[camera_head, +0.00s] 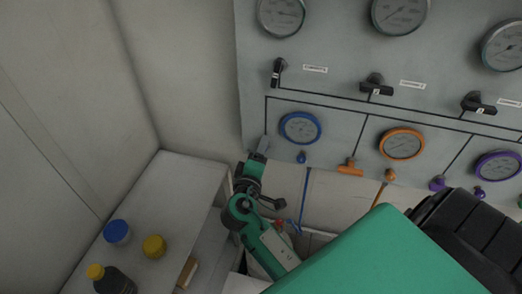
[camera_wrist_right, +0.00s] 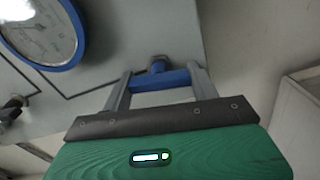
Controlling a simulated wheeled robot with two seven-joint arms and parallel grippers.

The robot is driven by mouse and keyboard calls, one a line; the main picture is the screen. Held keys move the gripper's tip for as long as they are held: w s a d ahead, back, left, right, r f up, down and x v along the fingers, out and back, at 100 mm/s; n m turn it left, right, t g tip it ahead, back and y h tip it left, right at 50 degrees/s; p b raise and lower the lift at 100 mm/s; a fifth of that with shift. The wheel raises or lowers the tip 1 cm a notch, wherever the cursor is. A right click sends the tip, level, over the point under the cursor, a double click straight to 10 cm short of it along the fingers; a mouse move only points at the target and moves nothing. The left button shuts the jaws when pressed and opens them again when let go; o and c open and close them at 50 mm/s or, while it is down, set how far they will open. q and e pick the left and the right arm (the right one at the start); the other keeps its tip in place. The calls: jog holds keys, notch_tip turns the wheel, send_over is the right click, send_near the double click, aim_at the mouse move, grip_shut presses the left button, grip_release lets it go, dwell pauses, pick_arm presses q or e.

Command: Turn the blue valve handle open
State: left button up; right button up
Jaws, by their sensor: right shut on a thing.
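The blue valve handle (camera_wrist_right: 163,80) shows in the wrist view as a short blue bar on a round blue stem at the panel. It lies crosswise between the two grey fingers of my right gripper (camera_wrist_right: 160,88), which is shut on it. In the head view my right gripper (camera_head: 262,146) is at the lower left edge of the grey gauge panel (camera_head: 335,75), left of the blue-rimmed gauge (camera_head: 300,127). There the gripper hides the blue handle. My left gripper is not in view.
An orange handle (camera_head: 350,168) and a purple handle (camera_head: 437,184) sit further right. A small blue knob (camera_head: 301,157) is under the blue gauge. Black valve levers (camera_head: 376,85) are above. A bench (camera_head: 185,190) with bottles (camera_head: 112,279) stands at the left.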

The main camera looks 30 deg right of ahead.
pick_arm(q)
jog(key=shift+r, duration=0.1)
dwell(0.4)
pick_arm(e)
jog(key=o, duration=1)
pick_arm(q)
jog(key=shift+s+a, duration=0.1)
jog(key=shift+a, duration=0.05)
pick_arm(e)
jog(key=shift+f, duration=0.1)
